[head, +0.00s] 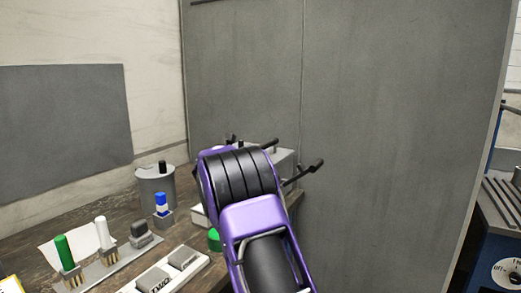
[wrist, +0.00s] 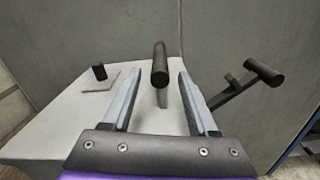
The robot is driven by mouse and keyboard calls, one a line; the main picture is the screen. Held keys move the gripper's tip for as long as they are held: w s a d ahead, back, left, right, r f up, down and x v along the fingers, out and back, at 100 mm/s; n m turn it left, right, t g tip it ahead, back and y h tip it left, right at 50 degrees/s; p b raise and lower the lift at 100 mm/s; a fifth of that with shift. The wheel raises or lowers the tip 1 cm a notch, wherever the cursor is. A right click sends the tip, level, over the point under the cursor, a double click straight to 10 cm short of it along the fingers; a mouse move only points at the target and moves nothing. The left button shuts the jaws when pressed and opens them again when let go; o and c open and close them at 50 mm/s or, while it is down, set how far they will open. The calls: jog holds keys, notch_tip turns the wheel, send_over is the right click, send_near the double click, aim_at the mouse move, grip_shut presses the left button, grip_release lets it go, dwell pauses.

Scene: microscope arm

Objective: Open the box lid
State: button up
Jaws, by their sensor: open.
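The pale grey box (wrist: 60,132) fills the lower left of the wrist view, below my gripper. In the head view a part of the box (head: 284,163) shows behind my purple arm. A black bar handle (wrist: 160,64) on a thin post stands up between my two fingers in the wrist view. My gripper (wrist: 160,80) is open, with one finger on each side of the handle and a gap on both sides. I cannot tell how deep the handle sits between them. My arm hides most of the box and the gripper in the head view.
A black T-shaped handle (wrist: 262,72) sticks out to the right of my gripper. A black knob (wrist: 99,72) stands at the left. A tall grey panel (head: 400,120) rises close behind. Markers, including a green one (head: 65,252), and a grey cylinder (head: 156,187) stand on the table's left.

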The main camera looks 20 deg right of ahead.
jog(key=x, duration=0.5)
grip_shut()
dwell(1.4)
